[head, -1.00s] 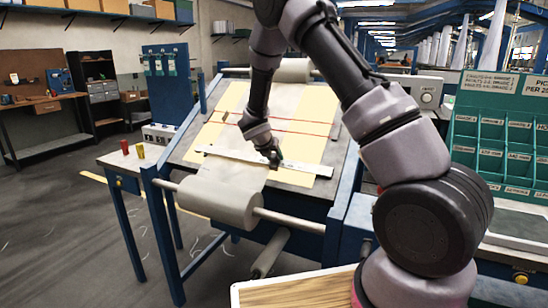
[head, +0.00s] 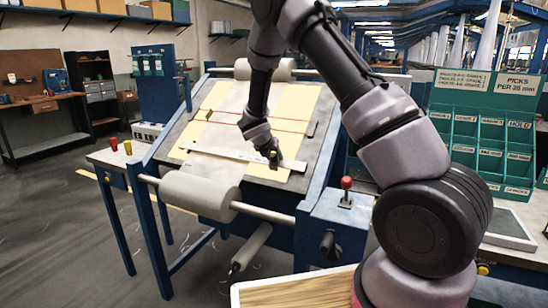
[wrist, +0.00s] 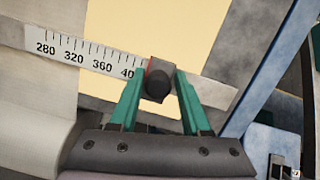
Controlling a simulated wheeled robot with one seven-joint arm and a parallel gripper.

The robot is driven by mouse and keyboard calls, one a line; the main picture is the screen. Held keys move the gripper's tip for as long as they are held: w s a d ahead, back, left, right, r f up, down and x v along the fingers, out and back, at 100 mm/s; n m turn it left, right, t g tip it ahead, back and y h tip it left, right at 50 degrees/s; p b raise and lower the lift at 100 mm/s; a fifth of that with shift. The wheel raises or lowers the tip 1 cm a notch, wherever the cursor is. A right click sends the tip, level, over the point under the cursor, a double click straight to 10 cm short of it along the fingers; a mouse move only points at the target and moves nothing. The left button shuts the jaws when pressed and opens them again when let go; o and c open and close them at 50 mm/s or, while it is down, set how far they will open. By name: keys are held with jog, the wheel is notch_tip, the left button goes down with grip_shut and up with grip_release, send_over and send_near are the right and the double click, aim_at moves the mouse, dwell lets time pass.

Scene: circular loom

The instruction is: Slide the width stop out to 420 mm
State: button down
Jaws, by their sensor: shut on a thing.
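The width stop (wrist: 159,80) is a small dark block with a round black knob and a red line on its left edge, set on the white ruler (wrist: 84,55). My gripper (wrist: 161,75) is shut on it, one green finger on each side. The red line stands just right of the partly covered digits "40"; 280, 320 and 360 read clearly to the left. In the head view the ruler (head: 215,153) lies across the cloth on the sloped table, and my gripper (head: 273,157) is on its right part. The stop is too small to make out there.
Pale cloth runs over a roller (head: 200,192) at the table's front. A blue box with a red-knobbed lever (head: 346,186) stands at the front right. In the wrist view, bare ruler (wrist: 215,93) continues right of the stop, toward a blue frame rail (wrist: 268,60).

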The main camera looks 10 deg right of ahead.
jog(key=shift+s+f, duration=0.1)
jog(key=c, duration=0.5)
grip_release()
jog(key=v, duration=1.1)
jog(key=shift+d, duration=0.15)
